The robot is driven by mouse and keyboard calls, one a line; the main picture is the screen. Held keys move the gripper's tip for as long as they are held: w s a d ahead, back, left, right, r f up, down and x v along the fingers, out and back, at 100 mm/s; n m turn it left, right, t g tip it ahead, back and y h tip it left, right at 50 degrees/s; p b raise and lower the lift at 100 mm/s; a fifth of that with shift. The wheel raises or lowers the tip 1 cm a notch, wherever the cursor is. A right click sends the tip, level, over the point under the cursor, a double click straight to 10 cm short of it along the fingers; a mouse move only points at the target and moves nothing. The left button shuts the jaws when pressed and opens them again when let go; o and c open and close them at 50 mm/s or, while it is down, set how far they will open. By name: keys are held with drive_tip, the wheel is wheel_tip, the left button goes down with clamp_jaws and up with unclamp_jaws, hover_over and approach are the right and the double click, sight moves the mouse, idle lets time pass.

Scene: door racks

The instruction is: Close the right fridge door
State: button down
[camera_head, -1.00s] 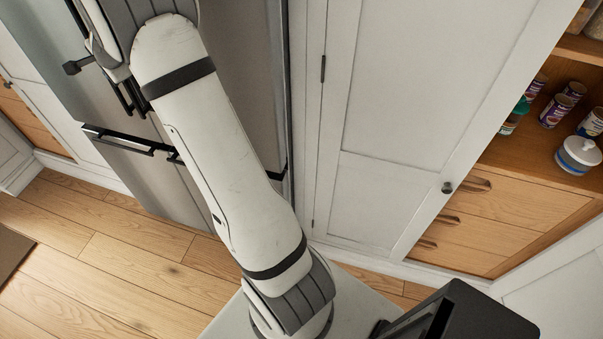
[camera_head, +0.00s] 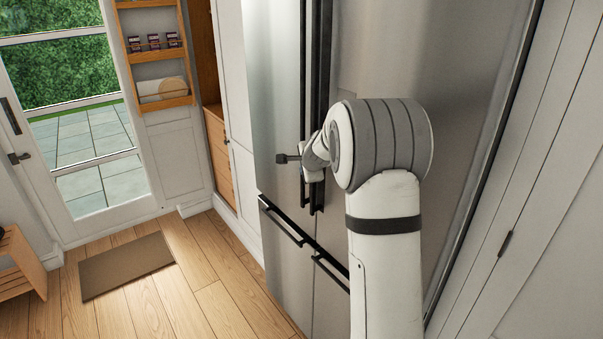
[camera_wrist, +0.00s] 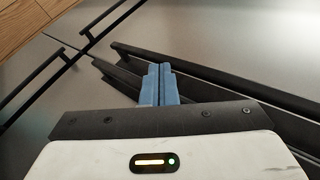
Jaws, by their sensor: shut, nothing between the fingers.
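The right fridge door (camera_head: 450,60) is a tall brushed-steel panel that fills the middle of the head view. It looks about flush with the left fridge door (camera_head: 275,90), with no clear gap at the seam. Two long black upright handles (camera_head: 322,60) stand side by side at that seam. My gripper (camera_head: 305,168) is in front of the lower handle ends, partly hidden by my arm. In the wrist view my gripper's blue fingers (camera_wrist: 158,84) are together and empty, close to the long black handles (camera_wrist: 220,77). I cannot tell whether they touch.
Lower drawers with black bar handles (camera_head: 282,222) sit below the doors. A white cabinet (camera_head: 540,200) stands close on the right. Wooden floor (camera_head: 205,290) with a brown mat (camera_head: 126,265) is open at left, before a glazed door (camera_head: 85,125). A wooden bench (camera_head: 18,265) is at far left.

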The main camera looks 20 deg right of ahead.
drive_tip(key=shift+s+a+r+p, duration=2.15)
drive_tip(key=shift+a+r, duration=1.25)
drive_tip(key=shift+a, duration=1.45)
drive_tip(key=s+a+f+n+g+b, duration=0.1)
drive_tip(key=s+f+n+g+b, duration=0.2)
drive_tip(key=s+n, duration=0.6)
drive_tip(key=s+a+f+n+g+b, duration=0.1)
drive_tip(key=s+n, duration=0.8)
drive_tip(key=s, duration=2.1)
wheel_tip(320, 180, down, 3)
drive_tip(key=g+b, duration=0.2)
drive_tip(key=b, duration=0.1)
drive_tip(key=shift+s+r+n, duration=0.2)
drive_tip(key=shift+s+n, duration=0.1)
drive_tip(key=shift+s, duration=0.1)
